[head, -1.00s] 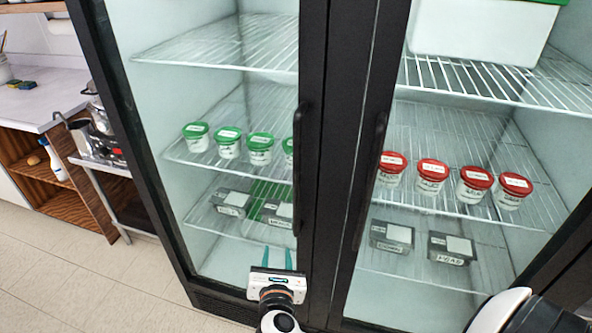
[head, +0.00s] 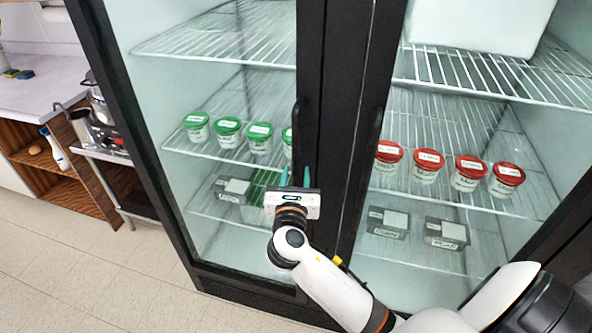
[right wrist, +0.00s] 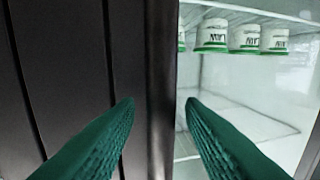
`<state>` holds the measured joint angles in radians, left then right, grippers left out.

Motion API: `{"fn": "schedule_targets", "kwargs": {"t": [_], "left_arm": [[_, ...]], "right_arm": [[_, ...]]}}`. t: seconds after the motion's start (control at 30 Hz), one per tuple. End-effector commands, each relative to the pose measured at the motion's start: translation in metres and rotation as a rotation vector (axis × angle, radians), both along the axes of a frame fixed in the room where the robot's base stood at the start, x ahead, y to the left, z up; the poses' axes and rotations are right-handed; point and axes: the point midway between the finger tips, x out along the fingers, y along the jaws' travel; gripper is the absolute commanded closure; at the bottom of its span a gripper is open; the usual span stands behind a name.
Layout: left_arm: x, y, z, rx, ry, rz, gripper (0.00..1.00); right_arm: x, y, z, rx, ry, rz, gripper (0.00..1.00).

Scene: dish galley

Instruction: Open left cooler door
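The left cooler door (head: 228,85) is glass in a black frame and looks shut. Its dark vertical handle (head: 296,128) runs along the door's right edge; its lower part is hidden behind my gripper. My right gripper (head: 295,173) is raised before that edge, with its teal fingers pointing at the handle's lower part. In the right wrist view, the two fingers (right wrist: 160,108) are open and apart, with a dark vertical bar, apparently the handle (right wrist: 161,60), between them in the picture. I cannot tell whether they touch it. My left gripper is out of view.
The right cooler door has its own dark handle (head: 370,150) close by. Green-lidded tubs (head: 229,132) and red-lidded tubs (head: 468,173) stand on wire shelves behind the glass. A counter (head: 40,95) is at far left; the floor (head: 120,275) before it is clear.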

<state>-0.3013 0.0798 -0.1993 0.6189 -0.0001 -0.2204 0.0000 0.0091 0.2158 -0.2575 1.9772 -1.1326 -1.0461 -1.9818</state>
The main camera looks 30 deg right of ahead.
Motion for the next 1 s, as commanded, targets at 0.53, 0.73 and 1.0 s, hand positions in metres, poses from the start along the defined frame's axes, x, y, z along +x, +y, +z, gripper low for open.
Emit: {"fn": "schedule_targets", "kwargs": {"t": [0.53, 0.73, 1.0], "left_arm": [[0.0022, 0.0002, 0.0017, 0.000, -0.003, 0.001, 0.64], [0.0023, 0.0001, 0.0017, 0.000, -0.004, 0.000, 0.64], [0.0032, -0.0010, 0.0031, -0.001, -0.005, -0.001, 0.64]], "right_arm": [[0.0068, -0.0054, -0.0005, 0.001, 0.000, 0.001, 0.85], [0.0068, -0.0053, -0.0005, 0.001, 0.000, 0.001, 1.00], [0.0061, -0.0053, -0.0003, 0.003, 0.000, -0.015, 1.00]]}}
